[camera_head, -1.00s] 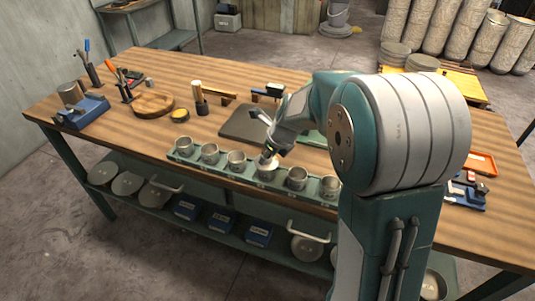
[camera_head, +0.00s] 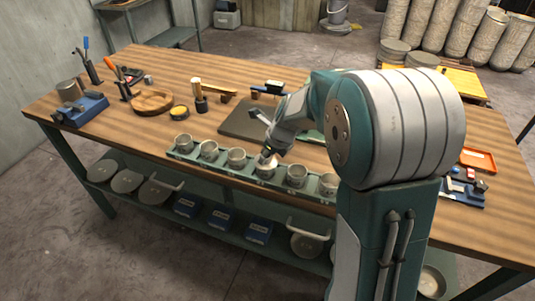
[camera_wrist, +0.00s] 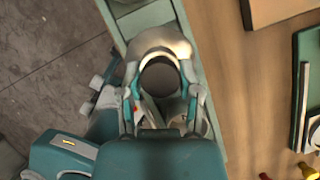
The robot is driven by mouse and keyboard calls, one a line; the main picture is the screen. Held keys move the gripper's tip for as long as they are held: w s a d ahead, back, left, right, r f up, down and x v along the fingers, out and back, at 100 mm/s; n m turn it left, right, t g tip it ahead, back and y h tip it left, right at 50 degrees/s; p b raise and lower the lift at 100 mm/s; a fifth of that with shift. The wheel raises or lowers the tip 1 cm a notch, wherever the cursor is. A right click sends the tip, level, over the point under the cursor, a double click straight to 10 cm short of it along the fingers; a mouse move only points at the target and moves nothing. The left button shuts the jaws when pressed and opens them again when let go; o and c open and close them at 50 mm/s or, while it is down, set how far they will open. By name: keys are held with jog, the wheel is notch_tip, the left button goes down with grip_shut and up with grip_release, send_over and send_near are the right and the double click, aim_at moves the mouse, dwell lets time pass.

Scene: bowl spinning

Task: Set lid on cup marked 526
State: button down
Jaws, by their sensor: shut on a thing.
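A row of metal cups stands in a green rack (camera_head: 225,173) along the front edge of the workbench. The cup marks are too small to read. My gripper (camera_head: 267,158) is over the fourth cup from the left (camera_head: 265,173) and partly hides it. In the wrist view my gripper (camera_wrist: 160,85) has its two fingers on either side of a dark round piece, which looks like the lid (camera_wrist: 160,78). A pale rounded metal rim (camera_wrist: 160,38) shows just beyond the lid. I cannot tell whether the lid touches the cup.
Neighbouring cups stand close on the left (camera_head: 237,158) and right (camera_head: 297,175). A dark flat board (camera_head: 243,121) lies behind the rack. A wooden bowl (camera_head: 152,102) and tools are at the left, and an orange tray (camera_head: 478,159) is at the right.

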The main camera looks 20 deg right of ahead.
jog(key=shift+c, duration=1)
grip_release()
jog(key=shift+o, duration=1)
jog(key=shift+r, duration=4)
